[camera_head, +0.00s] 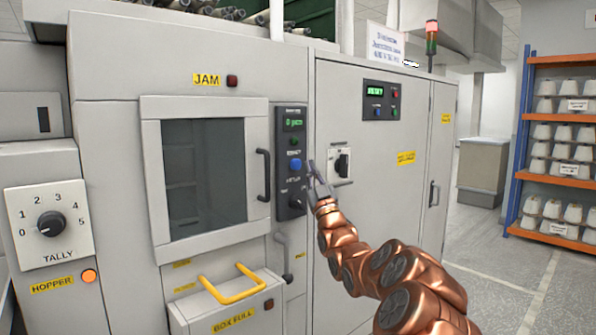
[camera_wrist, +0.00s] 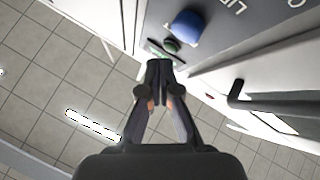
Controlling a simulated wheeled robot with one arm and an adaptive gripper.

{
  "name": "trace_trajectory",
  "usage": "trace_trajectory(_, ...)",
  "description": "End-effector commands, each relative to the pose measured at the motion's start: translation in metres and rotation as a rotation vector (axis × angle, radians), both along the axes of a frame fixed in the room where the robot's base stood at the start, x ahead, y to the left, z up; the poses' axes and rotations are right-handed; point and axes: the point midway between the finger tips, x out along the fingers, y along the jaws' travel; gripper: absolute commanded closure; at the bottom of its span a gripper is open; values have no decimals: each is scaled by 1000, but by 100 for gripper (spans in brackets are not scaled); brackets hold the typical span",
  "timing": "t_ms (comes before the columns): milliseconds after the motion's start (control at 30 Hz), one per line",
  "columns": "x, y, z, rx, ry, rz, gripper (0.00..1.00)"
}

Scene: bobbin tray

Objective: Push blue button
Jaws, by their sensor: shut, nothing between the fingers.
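The blue button (camera_head: 295,164) sits on a dark control panel (camera_head: 289,203) on the grey machine's front, below a small green button (camera_head: 295,142). My gripper (camera_head: 314,170) is shut and empty, just right of the panel at about the blue button's height. In the wrist view, the blue button (camera_wrist: 187,25) shows large and round, above and right of the shut fingertips (camera_wrist: 160,68). The green button (camera_wrist: 171,46) lies between them in that picture. The fingertips look apart from the blue button; the exact gap cannot be told.
A dark door handle (camera_head: 263,175) stands out left of the panel. A black rotary switch (camera_head: 342,164) is on the cabinet to the right. A yellow-handled box (camera_head: 232,290) juts out below. Shelves of cones (camera_head: 560,120) stand far right. Open floor (camera_head: 500,275) lies at the right.

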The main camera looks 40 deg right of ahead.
Motion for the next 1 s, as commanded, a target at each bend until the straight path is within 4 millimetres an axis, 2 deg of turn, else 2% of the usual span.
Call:
trace_trajectory(400, -31, 1, -3, 0, -1, -1, 100)
trace_trajectory(1000, -32, 1, 0, 1, 1, 0, 100)
